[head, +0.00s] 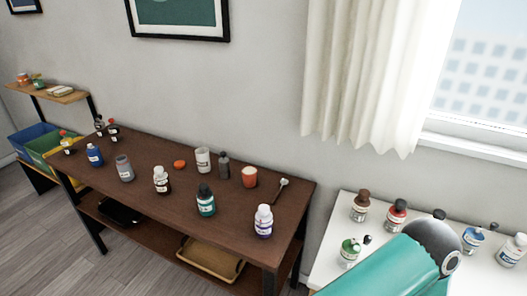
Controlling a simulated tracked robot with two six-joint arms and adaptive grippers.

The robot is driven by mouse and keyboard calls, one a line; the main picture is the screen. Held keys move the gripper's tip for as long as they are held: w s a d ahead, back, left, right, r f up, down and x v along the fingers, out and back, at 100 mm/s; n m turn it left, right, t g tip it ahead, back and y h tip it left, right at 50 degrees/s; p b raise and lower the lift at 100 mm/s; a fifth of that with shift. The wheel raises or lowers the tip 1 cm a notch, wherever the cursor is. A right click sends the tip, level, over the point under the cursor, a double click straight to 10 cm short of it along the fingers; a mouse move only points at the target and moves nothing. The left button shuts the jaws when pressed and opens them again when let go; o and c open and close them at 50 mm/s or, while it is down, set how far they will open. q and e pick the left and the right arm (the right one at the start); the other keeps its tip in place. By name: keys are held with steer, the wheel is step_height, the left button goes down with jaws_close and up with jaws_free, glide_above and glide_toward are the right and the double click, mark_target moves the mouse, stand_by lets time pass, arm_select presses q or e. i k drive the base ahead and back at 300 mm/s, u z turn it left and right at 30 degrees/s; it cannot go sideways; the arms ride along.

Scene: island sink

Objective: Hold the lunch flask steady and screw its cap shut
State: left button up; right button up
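I cannot pick out the lunch flask for certain. On the brown table (225,200) stand an open-looking white cup (202,160), a red-orange cup with a pale top (250,178) and a grey jar (124,169). A small flat orange disc (180,165), perhaps a cap, lies on the table left of the white cup. Neither of my grippers is in view. A teal arm link with a dark joint fills the lower right and hides part of the white table.
Several labelled bottles stand on the brown table, including a green one (205,201) and a white one (263,221). A tan tray (210,259) sits on its lower shelf. More bottles stand on the white table (325,262). Bins and a shelf (60,97) are at left.

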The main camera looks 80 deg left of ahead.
mark_target(125, 170)
steer(key=u, duration=0.15)
steer(key=k, duration=2.65)
steer(key=u, duration=1.4)
steer(key=i, duration=1.05)
